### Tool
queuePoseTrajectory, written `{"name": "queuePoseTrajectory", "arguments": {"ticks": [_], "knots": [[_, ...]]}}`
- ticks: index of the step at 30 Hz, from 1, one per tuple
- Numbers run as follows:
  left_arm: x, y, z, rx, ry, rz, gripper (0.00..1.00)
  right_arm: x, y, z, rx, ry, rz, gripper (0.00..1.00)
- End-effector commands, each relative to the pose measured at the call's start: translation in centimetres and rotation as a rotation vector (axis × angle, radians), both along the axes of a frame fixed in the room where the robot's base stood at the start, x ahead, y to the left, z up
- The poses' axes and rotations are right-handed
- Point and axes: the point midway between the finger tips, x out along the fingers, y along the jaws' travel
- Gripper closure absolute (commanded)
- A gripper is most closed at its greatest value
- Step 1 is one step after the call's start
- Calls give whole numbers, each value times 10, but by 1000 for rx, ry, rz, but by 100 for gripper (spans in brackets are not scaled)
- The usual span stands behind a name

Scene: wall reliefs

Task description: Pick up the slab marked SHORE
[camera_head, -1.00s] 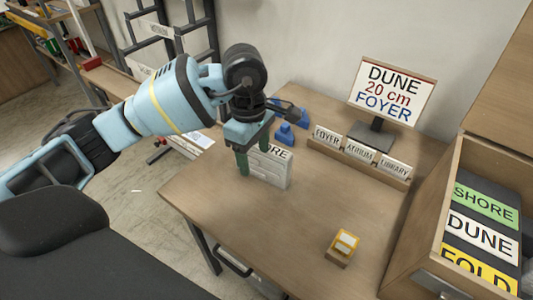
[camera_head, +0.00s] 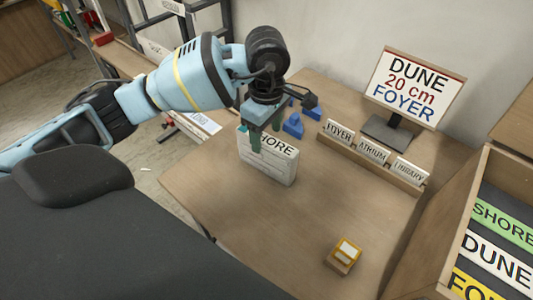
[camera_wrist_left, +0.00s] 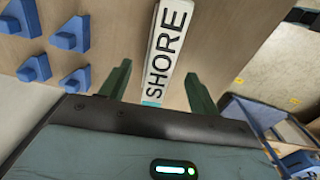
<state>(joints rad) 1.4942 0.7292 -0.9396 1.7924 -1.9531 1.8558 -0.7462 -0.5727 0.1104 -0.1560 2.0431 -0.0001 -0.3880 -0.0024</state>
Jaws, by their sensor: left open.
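The SHORE slab (camera_head: 268,170) is a white block with a relief face and black lettering, standing upright on the table. My left gripper (camera_head: 265,140) is open at the slab's top edge, and one green finger hides part of the slab's face. In the left wrist view the slab (camera_wrist_left: 168,45) shows its SHORE label lying between the two open fingers of my left gripper (camera_wrist_left: 158,88), apart from both. The slab's lower part is hidden there. My right gripper is not in view.
Blue wedge-like blocks (camera_head: 293,126) stand behind the slab. A sign reading DUNE, 20 cm, FOYER (camera_head: 412,85) and a holder with FOYER, ATRIUM and LIBRARY cards (camera_head: 372,151) stand further right. The middle of the table (camera_head: 300,215) is clear.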

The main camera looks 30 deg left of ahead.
Motion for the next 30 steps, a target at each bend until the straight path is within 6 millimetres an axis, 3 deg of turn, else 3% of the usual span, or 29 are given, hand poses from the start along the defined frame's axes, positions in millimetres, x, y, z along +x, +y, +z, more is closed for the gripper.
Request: {"name": "queuePoseTrajectory", "arguments": {"ticks": [12, 20, 30], "knots": [[-1, 1, -48, 0, 4, -1, 38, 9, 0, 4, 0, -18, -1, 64], [0, 1, -51, 0, 0, -1, 40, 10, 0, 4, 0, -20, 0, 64], [0, 1, -50, 0, 1, -1, 84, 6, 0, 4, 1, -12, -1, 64]]}}
